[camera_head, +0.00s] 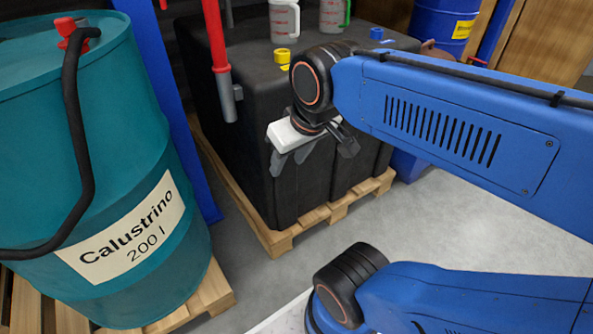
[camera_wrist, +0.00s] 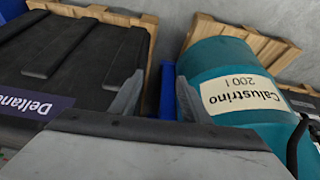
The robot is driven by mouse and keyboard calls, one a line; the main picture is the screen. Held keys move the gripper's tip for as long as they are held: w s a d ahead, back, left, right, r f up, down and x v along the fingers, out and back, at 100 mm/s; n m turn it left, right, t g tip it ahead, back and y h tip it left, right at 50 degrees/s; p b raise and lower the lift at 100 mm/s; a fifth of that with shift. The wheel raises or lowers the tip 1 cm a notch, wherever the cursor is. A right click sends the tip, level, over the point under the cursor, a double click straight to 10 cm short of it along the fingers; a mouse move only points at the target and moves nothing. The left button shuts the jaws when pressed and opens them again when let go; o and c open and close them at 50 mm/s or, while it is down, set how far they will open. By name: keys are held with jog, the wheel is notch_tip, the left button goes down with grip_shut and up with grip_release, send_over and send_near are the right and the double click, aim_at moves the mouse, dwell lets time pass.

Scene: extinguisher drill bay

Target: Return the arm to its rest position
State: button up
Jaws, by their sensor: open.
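My blue arm (camera_head: 450,120) reaches in from the right edge of the head view, with a second blue link (camera_head: 450,295) of mine below it. My gripper (camera_head: 289,160) hangs at its end, in front of the black tank as seen there. Its grey fingers point down and are apart, with nothing visible between them. In the wrist view, the fingers of my gripper (camera_wrist: 159,98) show left and right, spread, with a gap between them. The pale gripper body fills the bottom of that view.
A teal drum (camera_head: 110,160) labelled Calustrino stands at left on a wooden pallet (camera_head: 205,295). A black tank (camera_head: 235,100) stands on another pallet (camera_head: 335,212), with jugs (camera_head: 285,20) on top. A red pole (camera_head: 215,35) rises beside it. Grey floor (camera_head: 440,215) is open at right.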

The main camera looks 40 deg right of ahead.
jog(key=shift+s+d+f, duration=0.2)
jog(key=shift+s+f, duration=0.25)
jog(key=shift+f, duration=0.3)
jog(key=shift+s+d+f, duration=0.15)
jog(key=shift+s+f, duration=0.3)
jog(key=shift+f, duration=0.3)
